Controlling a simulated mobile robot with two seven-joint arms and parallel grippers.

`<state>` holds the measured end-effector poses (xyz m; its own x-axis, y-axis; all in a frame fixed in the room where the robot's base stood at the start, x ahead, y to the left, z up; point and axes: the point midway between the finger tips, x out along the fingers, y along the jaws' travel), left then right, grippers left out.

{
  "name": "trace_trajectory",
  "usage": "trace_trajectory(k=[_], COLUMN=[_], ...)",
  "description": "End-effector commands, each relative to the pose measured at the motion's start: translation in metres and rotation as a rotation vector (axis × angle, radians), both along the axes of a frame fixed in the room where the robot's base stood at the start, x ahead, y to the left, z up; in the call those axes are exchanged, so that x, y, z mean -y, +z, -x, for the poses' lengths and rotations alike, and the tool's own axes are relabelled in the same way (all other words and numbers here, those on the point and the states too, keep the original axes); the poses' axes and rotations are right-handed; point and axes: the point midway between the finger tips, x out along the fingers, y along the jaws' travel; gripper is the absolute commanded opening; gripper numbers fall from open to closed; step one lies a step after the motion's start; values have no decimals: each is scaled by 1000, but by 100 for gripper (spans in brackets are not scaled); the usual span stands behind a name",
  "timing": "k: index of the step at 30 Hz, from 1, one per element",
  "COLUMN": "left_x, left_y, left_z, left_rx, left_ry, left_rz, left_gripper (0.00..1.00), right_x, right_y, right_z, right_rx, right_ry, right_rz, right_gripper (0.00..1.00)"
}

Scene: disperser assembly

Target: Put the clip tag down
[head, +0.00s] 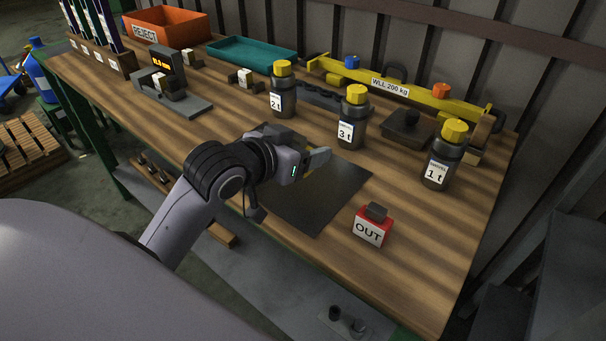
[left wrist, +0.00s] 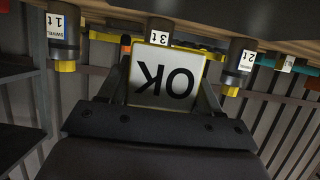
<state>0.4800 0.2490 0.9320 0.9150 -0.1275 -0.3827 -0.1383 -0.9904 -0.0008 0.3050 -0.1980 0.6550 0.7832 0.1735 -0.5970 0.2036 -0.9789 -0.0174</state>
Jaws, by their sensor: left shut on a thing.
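My left gripper (head: 318,160) is above the dark mat (head: 325,205) on the bench. In the left wrist view the gripper (left wrist: 163,85) is shut on a clip tag (left wrist: 166,77), a white plate with a yellow edge and the letters OK, which read upside down there. In the head view the gripper mostly hides this tag. A red clip tag marked OUT (head: 369,231) stands on the bench to the right of the mat. My right gripper is not in view.
Yellow-capped bottles marked 2t (head: 282,101), 3t (head: 351,130) and 1t (head: 437,169) stand behind the mat. A yellow lifting beam (head: 430,99), teal tray (head: 252,58), orange REJECT bin (head: 170,24) and gauge (head: 168,92) are further back. The front right bench is clear.

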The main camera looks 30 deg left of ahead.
Motion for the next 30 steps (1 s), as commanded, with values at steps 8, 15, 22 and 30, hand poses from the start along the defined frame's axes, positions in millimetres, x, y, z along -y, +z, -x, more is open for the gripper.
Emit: trace_trajectory(k=[8,15,22,30], left_x=[0,0,0,0], left_y=[-33,-51,-51,-53], left_z=[0,0,0,0], left_rx=[-4,2,2,1], left_ry=[0,-1,-1,-1], left_rz=[2,2,1,1], left_gripper=[32,32,32,89], right_x=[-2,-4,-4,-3], right_y=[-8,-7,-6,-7], right_z=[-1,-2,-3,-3], right_rx=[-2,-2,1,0], right_ry=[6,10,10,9], right_rz=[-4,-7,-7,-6], right_gripper=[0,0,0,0])
